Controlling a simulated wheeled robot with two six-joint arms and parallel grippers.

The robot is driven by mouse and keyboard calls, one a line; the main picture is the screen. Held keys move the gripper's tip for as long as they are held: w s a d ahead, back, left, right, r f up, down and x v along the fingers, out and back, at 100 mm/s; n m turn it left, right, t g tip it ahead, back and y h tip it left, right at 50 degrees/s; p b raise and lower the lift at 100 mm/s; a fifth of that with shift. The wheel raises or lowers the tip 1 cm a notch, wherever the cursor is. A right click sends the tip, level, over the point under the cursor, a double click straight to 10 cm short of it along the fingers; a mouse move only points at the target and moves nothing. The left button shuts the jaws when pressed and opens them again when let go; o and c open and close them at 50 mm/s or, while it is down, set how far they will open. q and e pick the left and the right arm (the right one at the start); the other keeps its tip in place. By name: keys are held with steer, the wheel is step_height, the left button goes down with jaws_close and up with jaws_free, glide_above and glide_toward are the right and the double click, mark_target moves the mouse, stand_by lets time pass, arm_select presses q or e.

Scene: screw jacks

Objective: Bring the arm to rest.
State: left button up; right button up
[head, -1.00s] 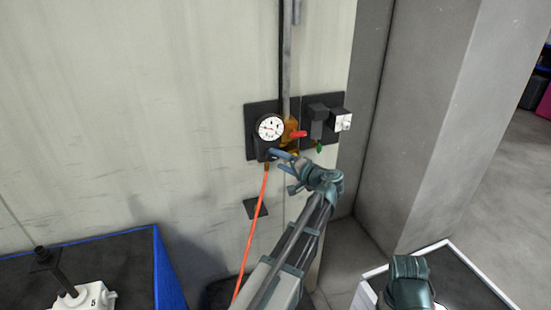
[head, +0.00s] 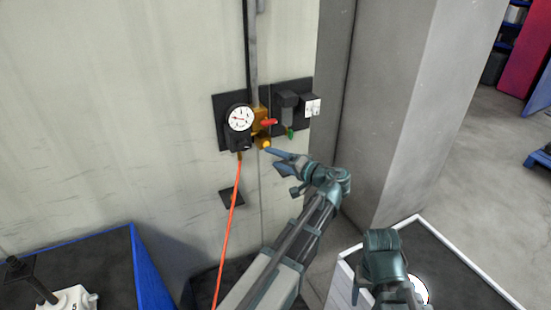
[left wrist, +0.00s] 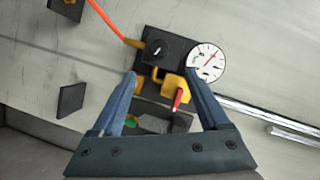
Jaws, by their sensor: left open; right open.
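My left gripper (head: 279,165) is in the middle of the head view, open and empty, in front of the wall and just below right of the brass valve (head: 264,142). In the left wrist view, its two blue fingers (left wrist: 162,76) stand wide apart, with the valve's red lever (left wrist: 177,99) showing between them. They do not appear to grip it. My right gripper (head: 383,285) is low at the right of the head view, pointing down. Its fingers are mostly hidden.
A round gauge (head: 240,118) and an orange hose (head: 229,225) are on the wall by the valve. A blue-edged table (head: 110,265) with a white jack (head: 72,300) is at lower left. A white-rimmed dark-topped stand (head: 455,275) is at lower right. A grey pillar (head: 410,100) stands behind.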

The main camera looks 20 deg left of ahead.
arm_select(q)
steer(key=s+d+f+m+g+h+b, duration=0.1)
steer(key=s+d+f+h+b, duration=0.35)
steer(key=f, duration=0.55)
steer(key=s+d+f+m+g+h+b, duration=0.1)
steer(key=s+d+f+g+h+b, duration=0.15)
steer(key=s+d+f, duration=0.6)
steer(key=s+d+f+m+g+h+b, duration=0.2)
steer(key=s+d+f+h+b, duration=0.1)
steer(key=s+d+f+h, duration=0.4)
steer(key=s+d+f, duration=0.3)
steer(key=shift+d+f, duration=0.3)
steer(key=shift+d, duration=0.05)
